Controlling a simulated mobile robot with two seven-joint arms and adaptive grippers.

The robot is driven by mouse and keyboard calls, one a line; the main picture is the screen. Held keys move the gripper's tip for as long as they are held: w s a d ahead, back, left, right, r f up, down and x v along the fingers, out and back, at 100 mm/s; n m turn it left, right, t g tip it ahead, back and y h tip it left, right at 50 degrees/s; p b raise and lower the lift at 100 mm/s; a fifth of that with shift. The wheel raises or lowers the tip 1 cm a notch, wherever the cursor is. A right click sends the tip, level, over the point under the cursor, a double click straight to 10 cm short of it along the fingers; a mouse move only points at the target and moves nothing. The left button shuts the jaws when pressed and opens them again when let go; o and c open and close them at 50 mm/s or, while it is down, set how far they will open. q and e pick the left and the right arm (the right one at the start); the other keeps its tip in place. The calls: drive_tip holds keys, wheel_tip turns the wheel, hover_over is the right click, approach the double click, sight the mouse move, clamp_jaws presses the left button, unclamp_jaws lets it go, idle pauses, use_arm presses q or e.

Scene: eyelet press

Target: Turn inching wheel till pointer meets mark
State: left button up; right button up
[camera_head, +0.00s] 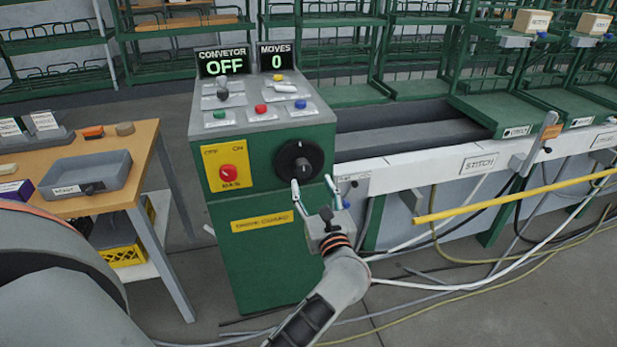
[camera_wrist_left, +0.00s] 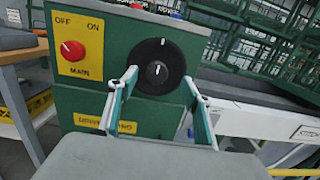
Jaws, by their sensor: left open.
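The inching wheel, a round black knob (camera_head: 300,161), sits on the front of the green control cabinet (camera_head: 262,270). It carries a light pointer line at its centre and a white mark at its top rim, both seen in the left wrist view on the knob (camera_wrist_left: 157,60). The pointer looks nearly upright, close to in line with the mark; I cannot tell the exact gap. My left gripper (camera_head: 312,188) is open just below and in front of the knob. Its fingers (camera_wrist_left: 157,88) stand apart toward the knob's lower left and right sides. Contact is unclear. My right gripper does not show.
The red MAIN switch (camera_head: 228,173) is on a yellow plate left of the knob. Displays (camera_head: 223,62) read CONVEYOR OFF and MOVES 0. A wooden table (camera_head: 150,140) with a grey tray stands left. The conveyor (camera_head: 410,132), a yellow pipe (camera_head: 515,195) and floor cables lie right.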

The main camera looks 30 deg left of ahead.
sight(304, 172)
use_arm(q)
drive_tip(key=w+a, duration=0.1)
drive_tip(key=w+a+n+g, duration=0.1)
drive_tip(key=w+a, duration=0.1)
drive_tip(key=w+a+f+n, duration=0.1)
drive_tip(key=a, duration=0.1)
drive_tip(key=shift+w+a+f, duration=0.1)
drive_tip(key=shift+w, duration=0.1)
drive_tip(key=shift+x, duration=0.8)
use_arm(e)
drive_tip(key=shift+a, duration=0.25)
use_arm(q)
drive_tip(key=shift+c, duration=0.3)
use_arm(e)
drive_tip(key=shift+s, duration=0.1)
use_arm(q)
clamp_jaws()
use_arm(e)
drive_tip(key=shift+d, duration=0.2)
